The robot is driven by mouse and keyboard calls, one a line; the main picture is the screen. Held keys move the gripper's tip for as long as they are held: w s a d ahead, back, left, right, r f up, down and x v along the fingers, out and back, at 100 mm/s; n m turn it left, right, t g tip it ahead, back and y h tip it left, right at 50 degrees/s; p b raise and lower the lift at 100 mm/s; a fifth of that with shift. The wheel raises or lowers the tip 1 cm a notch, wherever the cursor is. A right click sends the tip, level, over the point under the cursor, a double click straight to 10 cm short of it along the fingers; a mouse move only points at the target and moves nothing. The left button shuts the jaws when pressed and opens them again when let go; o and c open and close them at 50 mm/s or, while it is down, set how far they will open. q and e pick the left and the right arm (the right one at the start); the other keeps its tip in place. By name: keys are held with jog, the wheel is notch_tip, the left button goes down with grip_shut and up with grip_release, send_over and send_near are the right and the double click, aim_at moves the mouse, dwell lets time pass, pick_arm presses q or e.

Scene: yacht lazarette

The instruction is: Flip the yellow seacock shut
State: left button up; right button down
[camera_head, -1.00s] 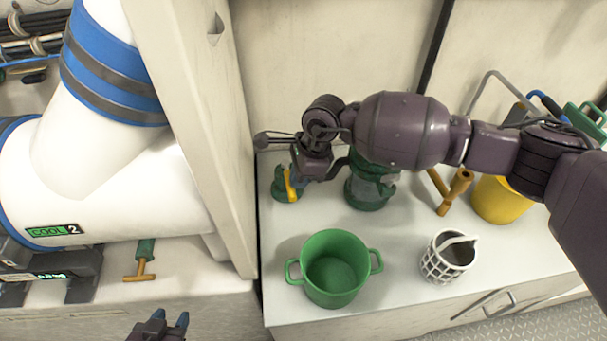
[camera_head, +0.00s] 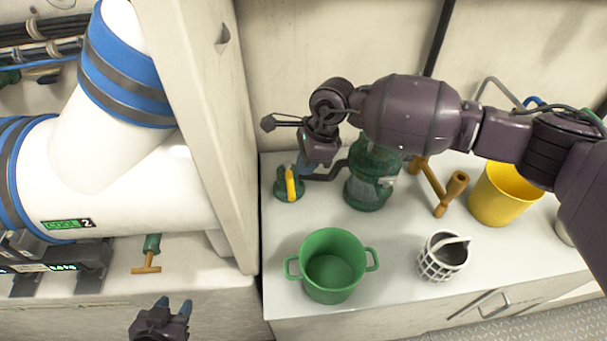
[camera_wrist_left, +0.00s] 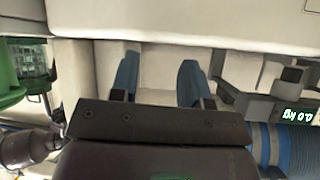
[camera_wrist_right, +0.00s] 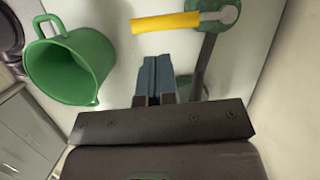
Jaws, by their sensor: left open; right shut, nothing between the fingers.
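The yellow seacock (camera_head: 291,184) sits on the bench near the white upright panel, with a yellow lever on a round green base. In the right wrist view its yellow lever (camera_wrist_right: 165,22) lies across the top, left of its pivot. My right gripper (camera_head: 303,166) is just behind and above it in the head view, shut and empty. In the right wrist view its blue fingertips (camera_wrist_right: 158,62) are together, apart from the lever. My left gripper (camera_head: 174,304) is open and empty at the lower left, and its spread fingers show in the left wrist view (camera_wrist_left: 160,75).
A green two-handled pot (camera_head: 331,266), a white lattice cup (camera_head: 443,257), a dark green lantern-like object (camera_head: 369,182), an orange-handled fitting (camera_head: 440,190) and a yellow bucket (camera_head: 505,193) stand on the bench.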

pick_arm(q)
jog(key=shift+s+d+r+p, duration=0.15)
jog(key=shift+s+d+p, duration=0.2)
jog(key=shift+s+p, duration=0.3)
pick_arm(e)
jog(key=v, duration=0.5)
pick_arm(q)
jog(key=shift+w+r, duration=0.1)
jog(key=shift+w, duration=0.1)
